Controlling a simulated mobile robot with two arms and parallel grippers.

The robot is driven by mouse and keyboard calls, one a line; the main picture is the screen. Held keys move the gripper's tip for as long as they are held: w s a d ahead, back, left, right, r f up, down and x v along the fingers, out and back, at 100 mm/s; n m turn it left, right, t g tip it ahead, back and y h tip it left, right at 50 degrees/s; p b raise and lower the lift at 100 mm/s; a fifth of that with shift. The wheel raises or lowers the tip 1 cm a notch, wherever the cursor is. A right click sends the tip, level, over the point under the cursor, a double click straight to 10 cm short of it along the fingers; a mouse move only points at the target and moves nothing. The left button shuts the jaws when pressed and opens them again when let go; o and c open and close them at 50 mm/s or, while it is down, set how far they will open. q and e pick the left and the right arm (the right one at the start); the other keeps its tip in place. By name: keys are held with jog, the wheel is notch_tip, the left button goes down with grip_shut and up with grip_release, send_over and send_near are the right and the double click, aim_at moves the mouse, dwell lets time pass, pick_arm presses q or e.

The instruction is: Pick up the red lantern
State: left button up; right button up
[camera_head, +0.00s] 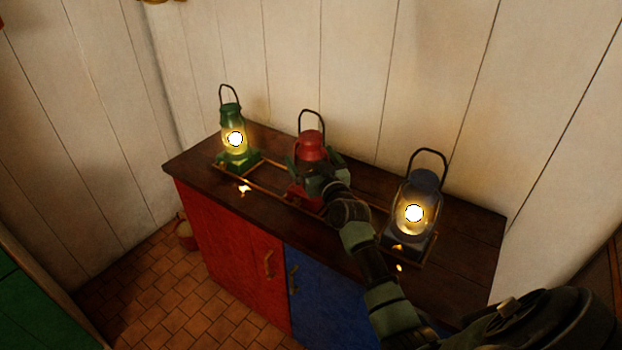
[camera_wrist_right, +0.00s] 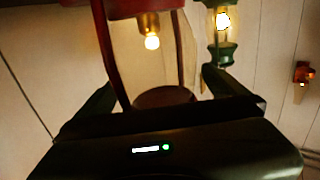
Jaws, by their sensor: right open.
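The red lantern (camera_head: 312,142) stands upright in the middle of the cabinet top, with its dark wire handle raised. My right gripper (camera_head: 316,172) is in front of it at body height and hides much of its middle. In the right wrist view the red lantern (camera_wrist_right: 151,62) is close, with its lit bulb and base between the two fingers of my right gripper (camera_wrist_right: 160,95). The fingers are spread to either side of it, and I cannot tell whether they touch it. My left gripper is in neither view.
A lit green lantern (camera_head: 232,118) stands at the left, also in the right wrist view (camera_wrist_right: 222,55). A lit dark lantern (camera_head: 418,190) stands at the right, near my right arm. The cabinet (camera_head: 480,243) has red and blue doors. A white plank wall (camera_head: 350,60) rises behind.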

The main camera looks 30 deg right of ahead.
jog(key=shift+s, duration=0.1)
jog(key=c, duration=1.9)
jog(key=shift+r, duration=0.2)
jog(key=shift+c, duration=0.5)
jog(key=shift+r, duration=0.1)
